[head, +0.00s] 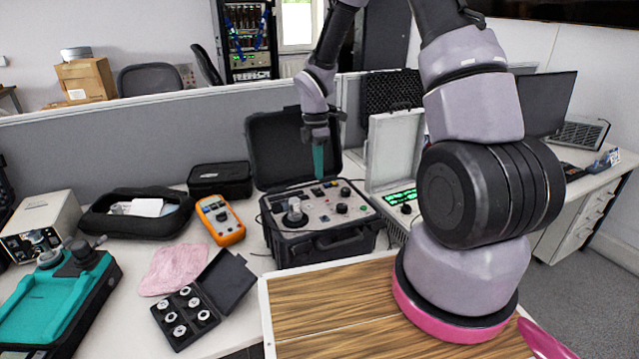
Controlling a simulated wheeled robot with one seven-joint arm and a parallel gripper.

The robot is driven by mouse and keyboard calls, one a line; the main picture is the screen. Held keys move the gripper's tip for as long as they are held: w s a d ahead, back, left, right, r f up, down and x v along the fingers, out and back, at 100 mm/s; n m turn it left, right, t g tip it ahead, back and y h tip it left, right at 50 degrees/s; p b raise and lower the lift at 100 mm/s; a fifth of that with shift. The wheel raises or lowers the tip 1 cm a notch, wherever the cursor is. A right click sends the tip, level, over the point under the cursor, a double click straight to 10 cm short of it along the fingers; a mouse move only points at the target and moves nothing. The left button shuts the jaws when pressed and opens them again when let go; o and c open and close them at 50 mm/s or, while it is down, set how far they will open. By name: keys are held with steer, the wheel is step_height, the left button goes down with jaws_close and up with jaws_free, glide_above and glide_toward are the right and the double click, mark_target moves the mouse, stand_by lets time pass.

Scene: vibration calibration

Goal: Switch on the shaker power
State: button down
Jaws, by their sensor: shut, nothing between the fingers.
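The shaker (318,245) looks to be the open black case with a light grey control panel, in the middle of the head view. Its panel carries a round metal piece (295,212), several dark knobs and small switches. I cannot tell which switch is the power one or how it is set. The case's lid (270,150) stands open behind the panel. My gripper (318,174) points down with its teal fingers shut and empty. It appears over the back of the panel; I cannot tell whether the fingertips touch it.
An orange multimeter (220,220) and a black pouch (220,180) lie left of the case. A box of metal pieces (186,316) and a pink cloth (174,268) are at front left. A second instrument (402,200) with a green display stands close on the right.

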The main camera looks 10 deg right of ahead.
mark_target(320, 192)
steer(key=shift+s+f, duration=0.15)
steer(key=shift+f, duration=0.95)
steer(key=shift+s+f, duration=0.1)
steer(key=shift+f, duration=1)
steer(key=shift+d, duration=0.1)
steer(key=shift+s+f, duration=0.15)
steer(key=shift+f, duration=0.05)
steer(key=shift+w+r, duration=0.25)
steer(key=shift+w, duration=0.6)
steer(key=shift+a, duration=0.2)
